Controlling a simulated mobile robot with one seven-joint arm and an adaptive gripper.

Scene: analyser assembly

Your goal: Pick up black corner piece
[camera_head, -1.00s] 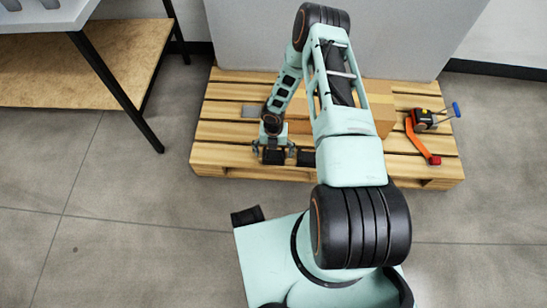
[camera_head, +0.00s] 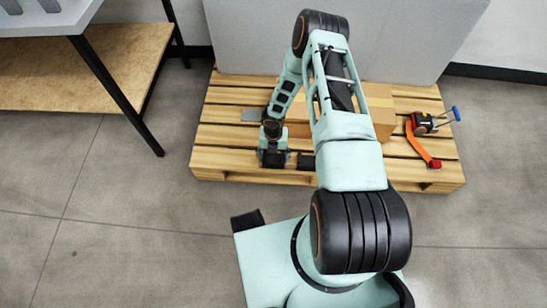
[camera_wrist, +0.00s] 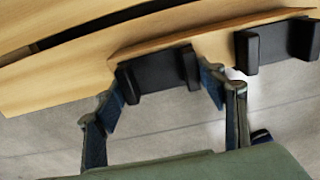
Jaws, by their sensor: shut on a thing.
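In the wrist view, a black corner piece (camera_wrist: 157,74) with raised sides is at the near edge of the pallet. My gripper (camera_wrist: 165,92) has one finger on each side of it and is shut on it. In the head view, my gripper (camera_head: 273,161) is low at the front edge of the wooden pallet, and the held piece is hard to tell apart from the dark fingers. A second black corner piece (camera_wrist: 272,46) lies to the right, apart from my gripper; it also shows in the head view (camera_head: 305,161).
The wooden pallet (camera_head: 217,135) bears a cardboard box (camera_head: 382,112) partly behind my arm, a grey flat piece (camera_head: 252,115), and an orange strap with a ratchet (camera_head: 425,125) at the right. A table (camera_head: 120,85) stands at the left.

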